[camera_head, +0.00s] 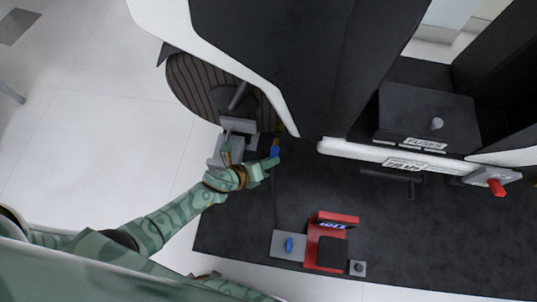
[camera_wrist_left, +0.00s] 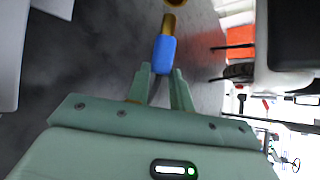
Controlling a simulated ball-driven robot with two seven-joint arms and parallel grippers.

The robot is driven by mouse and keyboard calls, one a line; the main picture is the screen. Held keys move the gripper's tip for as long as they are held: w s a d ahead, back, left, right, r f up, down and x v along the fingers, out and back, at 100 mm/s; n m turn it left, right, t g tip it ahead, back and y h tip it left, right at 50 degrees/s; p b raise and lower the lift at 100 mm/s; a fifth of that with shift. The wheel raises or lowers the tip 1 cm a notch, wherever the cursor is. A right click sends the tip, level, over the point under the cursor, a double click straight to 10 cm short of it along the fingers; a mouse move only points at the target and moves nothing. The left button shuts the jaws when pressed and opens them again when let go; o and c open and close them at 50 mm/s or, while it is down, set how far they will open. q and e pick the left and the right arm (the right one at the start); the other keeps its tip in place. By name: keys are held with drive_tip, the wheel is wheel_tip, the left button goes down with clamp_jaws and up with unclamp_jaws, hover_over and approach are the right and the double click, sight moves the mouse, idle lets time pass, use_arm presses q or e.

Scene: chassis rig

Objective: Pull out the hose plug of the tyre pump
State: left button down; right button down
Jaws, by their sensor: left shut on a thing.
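My left gripper (camera_head: 269,165) is shut on a blue plug (camera_head: 275,152) beside the dark wheel. In the left wrist view the blue plug (camera_wrist_left: 163,56) sits between the fingertips (camera_wrist_left: 160,75), with a brass tip (camera_wrist_left: 168,23) pointing away from the gripper. A yellow-brass fitting (camera_wrist_left: 175,3) shows just beyond the tip, cut by the frame edge; I cannot tell whether the two are joined. The red and black tyre pump (camera_head: 335,241) stands on the dark mat, lower right of the gripper. My right gripper is not in view.
A grey plate with a blue piece (camera_head: 290,245) lies left of the pump. Grey brackets (camera_head: 238,125) stand by the striped wheel (camera_head: 195,88). The black and white chassis (camera_head: 270,40) overhangs above. A red-handled part (camera_head: 496,187) is at right. The middle of the mat (camera_head: 420,235) is clear.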

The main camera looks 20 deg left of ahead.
use_arm(q)
drive_tip(key=shift+s, duration=0.35)
drive_tip(key=shift+s+d+f+b, duration=0.1)
drive_tip(key=shift+s+d+b, duration=0.1)
drive_tip(key=shift+s, duration=0.6)
drive_tip(key=shift+s+d+f+b, duration=0.15)
drive_tip(key=shift+s, duration=0.65)
drive_tip(key=shift+s+d+f+b, duration=0.1)
drive_tip(key=shift+s+d+b, duration=0.1)
drive_tip(key=shift+s, duration=0.6)
